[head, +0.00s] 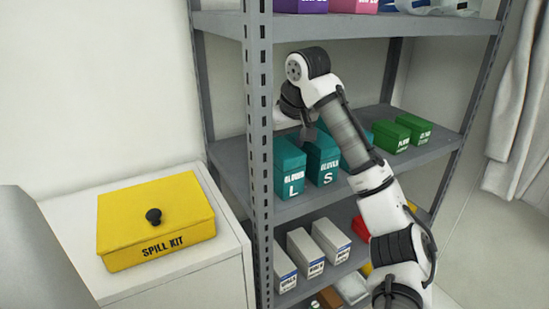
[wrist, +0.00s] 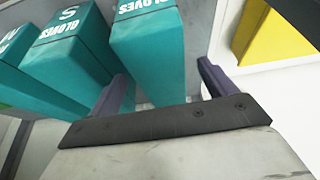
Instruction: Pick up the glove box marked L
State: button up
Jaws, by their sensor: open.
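The teal glove box marked L (head: 289,170) stands on the middle shelf at the left, beside the post. In the wrist view, a teal box reading GLOVES (wrist: 150,55), its letter out of frame, fits its place. It lies between the two spread fingers of my gripper (wrist: 165,88), which is open. I cannot tell whether the fingers touch it. The teal glove box marked S (head: 323,158) is just right of it, and also shows in the wrist view (wrist: 68,48). In the head view my gripper is above and behind these boxes, its fingertips unclear.
The grey shelf post (head: 259,150) rises close left of the L box. A yellow spill kit (head: 150,222) sits on a white cabinet (head: 205,278) at left. Green boxes (head: 390,138) stand farther right on the middle shelf (head: 300,205). White boxes (head: 305,252) stand below.

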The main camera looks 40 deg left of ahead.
aim_at(277, 142)
jog(key=shift+w+a+r, duration=0.1)
jog(key=shift+w+a, duration=0.15)
jog(key=shift+a, duration=0.25)
jog(key=shift+w+a, duration=0.2)
jog(key=shift+a, duration=0.3)
jog(key=p+x, duration=0.1)
jog(key=x, duration=0.4)
jog(key=shift+a, duration=0.15)
jog(key=shift+c, duration=0.3)
jog(key=c, duration=1.2)
jog(key=shift+c, duration=0.5)
